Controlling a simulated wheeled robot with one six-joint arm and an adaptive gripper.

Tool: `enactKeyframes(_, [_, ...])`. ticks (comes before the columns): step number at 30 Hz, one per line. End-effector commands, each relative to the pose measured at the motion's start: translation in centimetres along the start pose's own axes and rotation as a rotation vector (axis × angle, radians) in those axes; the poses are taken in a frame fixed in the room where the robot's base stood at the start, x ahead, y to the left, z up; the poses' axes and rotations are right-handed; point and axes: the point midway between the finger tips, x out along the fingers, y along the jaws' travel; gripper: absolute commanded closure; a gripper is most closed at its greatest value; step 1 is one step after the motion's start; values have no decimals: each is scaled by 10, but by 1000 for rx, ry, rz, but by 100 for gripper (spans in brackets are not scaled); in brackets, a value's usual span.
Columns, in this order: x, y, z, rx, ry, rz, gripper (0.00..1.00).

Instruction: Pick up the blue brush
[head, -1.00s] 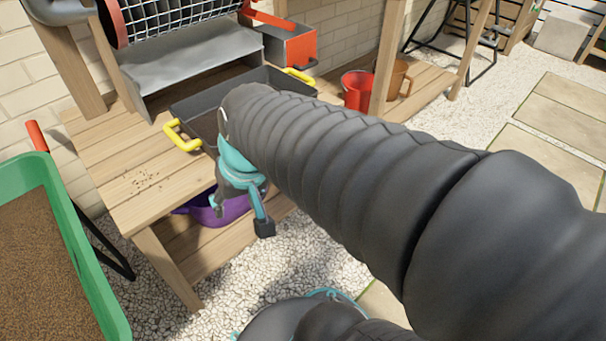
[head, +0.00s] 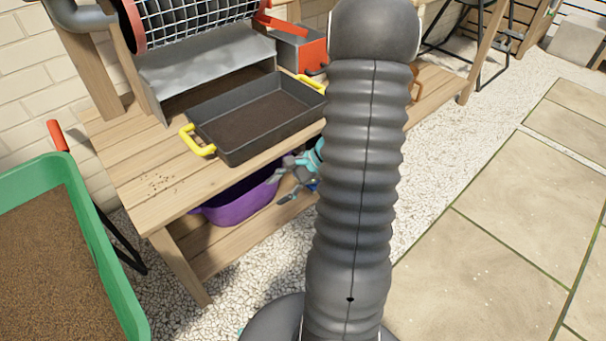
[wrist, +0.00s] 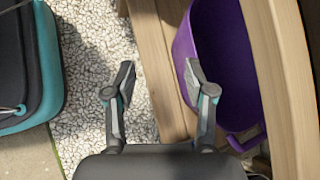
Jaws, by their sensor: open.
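I cannot make out the blue brush in either view. My gripper (head: 280,184) shows in the head view at the front of the wooden bench, beside the purple tub (head: 240,200), partly hidden by my arm. In the wrist view my gripper (wrist: 158,70) is open, its two fingers spread with nothing between them. The right finger overlaps the edge of the purple tub (wrist: 228,75) in that view; I cannot tell whether they touch.
The bench (head: 135,200) holds a dark tray (head: 215,128) with yellow handles. The tub stands on its lower shelf (head: 215,250). A green barrow (head: 100,240) of brown material stands at the left. Gravel (wrist: 95,45) and paving (head: 490,225) lie open.

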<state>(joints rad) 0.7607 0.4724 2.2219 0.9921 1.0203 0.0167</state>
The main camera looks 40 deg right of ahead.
Motion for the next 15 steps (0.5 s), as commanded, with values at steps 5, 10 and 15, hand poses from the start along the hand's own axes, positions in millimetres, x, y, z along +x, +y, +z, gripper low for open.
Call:
enactKeyframes(5, [6, 2, -65, 275, -57, -166, 46])
enactKeyframes(10, [11, 13, -130, 530, -96, -340, 46])
enactKeyframes(15, [8, 21, -204, 793, -117, -580, 46])
